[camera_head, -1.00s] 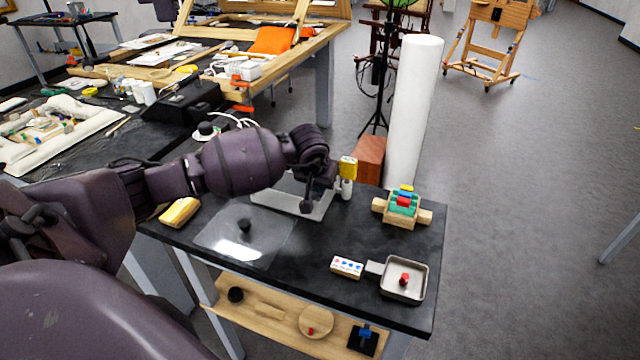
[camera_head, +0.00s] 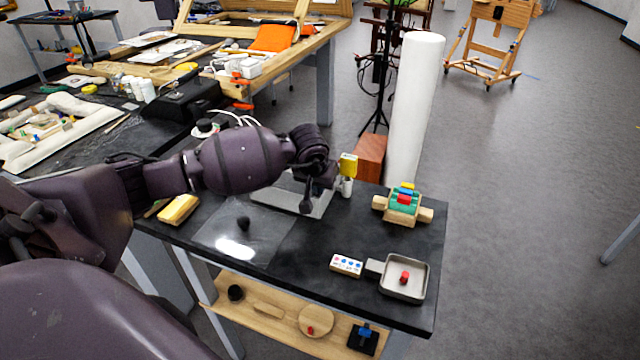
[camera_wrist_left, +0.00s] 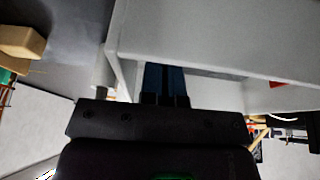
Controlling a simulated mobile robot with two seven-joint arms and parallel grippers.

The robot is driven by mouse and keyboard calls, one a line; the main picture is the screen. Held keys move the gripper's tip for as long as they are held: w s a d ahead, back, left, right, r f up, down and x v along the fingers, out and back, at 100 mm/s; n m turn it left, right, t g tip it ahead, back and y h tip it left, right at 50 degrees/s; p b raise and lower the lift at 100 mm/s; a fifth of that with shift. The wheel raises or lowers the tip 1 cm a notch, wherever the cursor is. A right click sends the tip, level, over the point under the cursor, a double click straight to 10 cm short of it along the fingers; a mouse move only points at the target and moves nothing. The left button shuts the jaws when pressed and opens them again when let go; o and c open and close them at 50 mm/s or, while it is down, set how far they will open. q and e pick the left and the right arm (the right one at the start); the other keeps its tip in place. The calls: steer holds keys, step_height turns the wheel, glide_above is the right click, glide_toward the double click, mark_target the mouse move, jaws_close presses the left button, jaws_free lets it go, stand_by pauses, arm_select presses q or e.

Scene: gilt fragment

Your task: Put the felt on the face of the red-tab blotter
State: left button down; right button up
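I cannot make out for certain which thing is the felt or the blotter. Red parts show on a wooden block (camera_head: 403,207) with green, blue and yellow pieces, in a grey tray (camera_head: 418,262), and on a round wooden disc (camera_head: 316,320) on the lower shelf. My left gripper (camera_head: 325,190) is by a pale grey plate (camera_head: 290,200) at the table's back edge. In the left wrist view, its blue fingers (camera_wrist_left: 165,80) lie close together at a pale box-like thing (camera_wrist_left: 210,40) that hides their tips. My right gripper is not in view.
A clear sheet (camera_head: 270,240) with a black knob lies front left, beside a yellow block (camera_head: 179,210). A dotted white block (camera_head: 346,265) lies left of the tray. A yellow-topped white container (camera_head: 347,187) stands near my gripper. The table middle is mostly clear.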

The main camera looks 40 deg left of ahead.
arm_select(q)
steer(key=c, duration=1.3)
jaws_free()
steer(key=shift+o, duration=0.2)
steer(key=a+v, duration=0.1)
steer(key=v, duration=0.9)
steer(key=shift+s+d+r+p, duration=0.2)
steer(key=shift+d+r+p, duration=0.2)
steer(key=shift+s+f, duration=0.1)
